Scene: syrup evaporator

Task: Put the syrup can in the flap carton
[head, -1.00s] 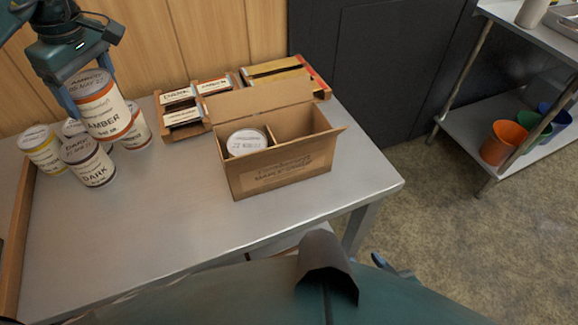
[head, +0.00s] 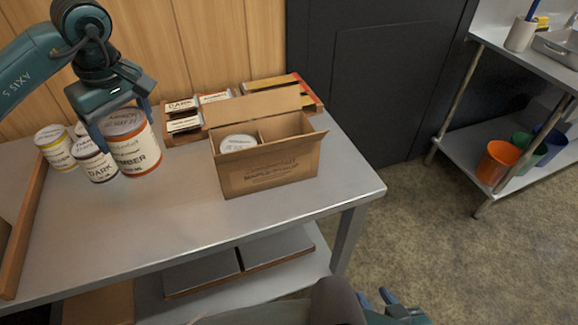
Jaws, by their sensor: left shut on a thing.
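My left gripper (head: 118,118) is shut on a large white can with an orange band and an AMBER label (head: 136,150), held upright at the left of the table. I cannot tell whether its bottom clears the tabletop. The open flap carton (head: 268,178) stands right of it, its back flap raised. A divider splits the carton; a white-lidded can (head: 238,143) sits in the left compartment. The right compartment looks empty, though its floor is hidden. My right gripper (head: 376,299) shows only partly at the bottom edge, away from the carton; its opening is unclear.
A yellow-labelled can (head: 56,150) and a DARK can (head: 95,165) stand beside the held can, another partly hidden behind. Wooden label trays (head: 184,124) line the wall. The table (head: 185,220) is clear in front. A sink shelf with coloured buckets (head: 497,163) stands right.

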